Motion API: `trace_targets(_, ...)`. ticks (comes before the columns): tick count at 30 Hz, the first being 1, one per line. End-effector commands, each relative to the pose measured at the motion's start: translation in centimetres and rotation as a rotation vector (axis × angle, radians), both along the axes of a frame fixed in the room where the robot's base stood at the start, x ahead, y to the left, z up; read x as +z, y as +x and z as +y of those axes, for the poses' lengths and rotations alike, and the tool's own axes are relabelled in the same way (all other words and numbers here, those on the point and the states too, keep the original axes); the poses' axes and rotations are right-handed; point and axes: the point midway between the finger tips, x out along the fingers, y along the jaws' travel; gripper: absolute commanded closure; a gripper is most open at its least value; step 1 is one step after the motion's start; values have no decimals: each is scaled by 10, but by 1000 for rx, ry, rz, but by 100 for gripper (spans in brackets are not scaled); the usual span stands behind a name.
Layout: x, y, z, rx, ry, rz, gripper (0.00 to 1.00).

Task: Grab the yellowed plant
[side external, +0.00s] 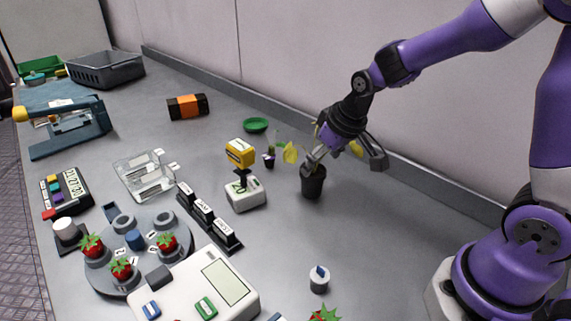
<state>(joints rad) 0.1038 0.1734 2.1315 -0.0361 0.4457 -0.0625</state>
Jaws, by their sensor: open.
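The yellowed plant stands in a dark pot (313,182) on the grey bench, right of the picture's middle. Its yellow leaves (290,152) show left of my gripper, and another yellow leaf (355,149) shows to the right of it. My gripper (335,160) is open at the plant, just above the pot, with one finger reaching down by the pot's rim and the other out to the right. The stem is mostly hidden by the gripper, and I cannot tell whether the fingers touch it.
A small purple pot (269,160) and a green dish (255,125) lie behind left. A yellow-topped device (243,190), a black label rack (209,217), a round strawberry rack (137,250) and a white scale (195,285) stand left. The bench right of the pot is clear up to my base.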

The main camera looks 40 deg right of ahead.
Motion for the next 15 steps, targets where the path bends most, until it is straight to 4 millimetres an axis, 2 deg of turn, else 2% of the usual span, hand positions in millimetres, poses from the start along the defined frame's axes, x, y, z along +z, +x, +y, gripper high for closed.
trace_targets(8,-26,10,1,1,0,2,7)
trace_targets(15,-57,24,2,0,-2,3,7)
